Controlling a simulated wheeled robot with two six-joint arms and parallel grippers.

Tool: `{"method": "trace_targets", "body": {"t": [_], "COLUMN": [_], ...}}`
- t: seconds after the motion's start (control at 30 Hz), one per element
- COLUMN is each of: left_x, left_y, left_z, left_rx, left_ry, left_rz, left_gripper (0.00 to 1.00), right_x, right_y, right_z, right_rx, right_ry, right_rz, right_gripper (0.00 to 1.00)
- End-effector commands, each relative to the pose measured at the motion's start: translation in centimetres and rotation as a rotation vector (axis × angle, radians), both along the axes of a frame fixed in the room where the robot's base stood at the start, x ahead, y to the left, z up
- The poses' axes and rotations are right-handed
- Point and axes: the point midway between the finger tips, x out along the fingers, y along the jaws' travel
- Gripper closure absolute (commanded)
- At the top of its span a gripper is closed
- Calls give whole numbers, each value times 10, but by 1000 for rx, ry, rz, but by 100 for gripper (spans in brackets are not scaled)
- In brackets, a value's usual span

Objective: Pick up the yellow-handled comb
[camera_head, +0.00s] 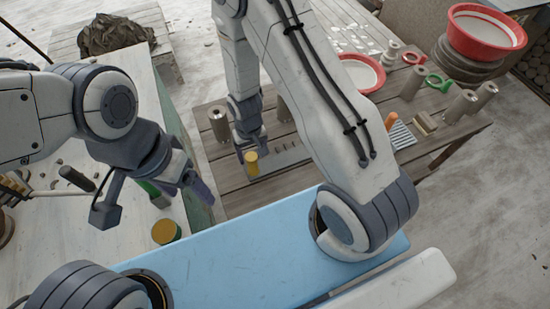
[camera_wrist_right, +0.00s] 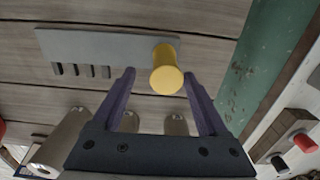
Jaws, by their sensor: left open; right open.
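The comb is a flat grey plate (camera_wrist_right: 95,45) with several short dark teeth and a round yellow handle (camera_wrist_right: 167,75). It lies on the wooden plank table; in the head view its yellow handle (camera_head: 251,163) shows just below my right gripper (camera_head: 250,150). In the right wrist view my right gripper (camera_wrist_right: 159,80) is open, with one purple finger on each side of the yellow handle in the picture. I cannot tell whether they touch it. My left gripper (camera_head: 180,193) is open over the pale table at left, apart from the comb.
Grey-brown cylinders (camera_head: 218,122) stand near the comb.

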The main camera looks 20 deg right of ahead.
Motion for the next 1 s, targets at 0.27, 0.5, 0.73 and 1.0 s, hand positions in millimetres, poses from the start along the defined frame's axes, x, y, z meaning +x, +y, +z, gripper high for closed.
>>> {"method": "trace_targets", "body": {"t": [0.27, 0.5, 0.73, 1.0], "left_x": [0, 0, 0, 0], "left_y": [0, 0, 0, 0], "left_z": [-6, -15, -14, -13], "left_rx": [0, 0, 0, 0], "left_ry": [0, 0, 0, 0], "left_rz": [0, -1, -1, -1], "left_gripper": [24, 24, 24, 24], "right_x": [-4, -3, -3, -3], "right_y": [7, 7, 6, 6], "right_z": [-40, -52, -51, -50], "right_rx": [0, 0, 0, 0], "right_ry": [2, -1, -1, -1], "right_rz": [0, 1, 1, 0], "right_gripper": [24, 24, 46, 100]}}
